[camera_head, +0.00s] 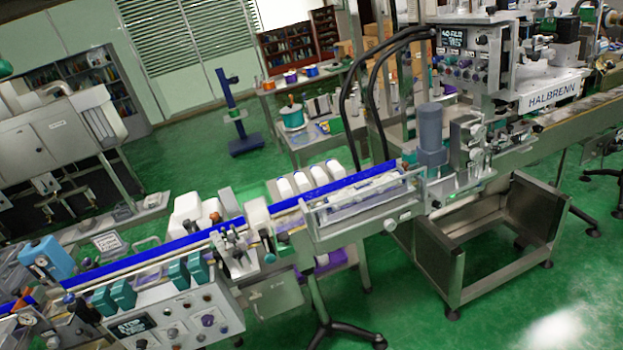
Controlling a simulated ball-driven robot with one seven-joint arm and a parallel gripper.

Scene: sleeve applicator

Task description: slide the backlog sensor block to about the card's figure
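A long conveyor line with a blue side rail (195,241) runs from the lower left up to the right, tilted in the picture. Several teal blocks (178,275) sit along its near side, above a grey control panel (170,318) with a small dark display (131,326). A metal bracket assembly (236,253) stands at the rail near the panel's right end. I cannot tell which of these parts is the backlog sensor block. My gripper is not in view.
A machine marked HALBRENN (548,95) stands at the upper right, with an open steel frame (490,245) below it. Benches with spools (291,117) and a blue stand (232,115) are behind. Green floor (400,325) is clear at the lower right.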

